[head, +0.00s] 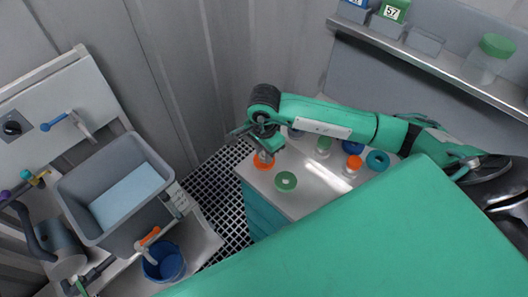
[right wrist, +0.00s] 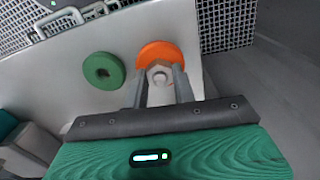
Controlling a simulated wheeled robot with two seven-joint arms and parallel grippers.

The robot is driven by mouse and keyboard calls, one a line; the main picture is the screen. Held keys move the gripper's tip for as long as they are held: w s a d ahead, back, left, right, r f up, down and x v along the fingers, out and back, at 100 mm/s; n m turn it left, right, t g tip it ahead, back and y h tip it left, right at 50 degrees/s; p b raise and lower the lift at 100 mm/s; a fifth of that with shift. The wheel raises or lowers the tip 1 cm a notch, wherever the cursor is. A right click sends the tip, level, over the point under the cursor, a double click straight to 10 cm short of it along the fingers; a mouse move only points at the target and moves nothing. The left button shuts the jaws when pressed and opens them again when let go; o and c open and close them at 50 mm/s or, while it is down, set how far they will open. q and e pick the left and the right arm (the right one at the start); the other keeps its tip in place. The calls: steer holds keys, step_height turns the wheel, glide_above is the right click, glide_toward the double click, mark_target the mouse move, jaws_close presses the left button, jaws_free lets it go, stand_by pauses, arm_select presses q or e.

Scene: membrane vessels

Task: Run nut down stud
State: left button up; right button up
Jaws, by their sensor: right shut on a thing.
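My right gripper (head: 263,154) is over the front left corner of the pale worktop. How far down the stud the nut sits, I cannot tell. My left gripper is not in view.
A green ring (head: 286,181) lies close by on the worktop (head: 312,192). A grey sink (head: 88,177) and blue bucket (head: 165,262) stand left.

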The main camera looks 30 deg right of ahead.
steer(key=m, duration=0.5)
steer(key=shift+m, duration=0.3)
steer(key=m, duration=0.6)
steer(key=shift+m, duration=0.3)
steer(key=o, duration=1.1)
steer(key=shift+c, duration=0.2)
step_height(320, 180, up, 4)
steer(key=shift+f+p, duration=0.1)
steer(key=shift+p, duration=0.85)
steer(key=shift+r, duration=0.45)
steer(key=shift+f, duration=0.1)
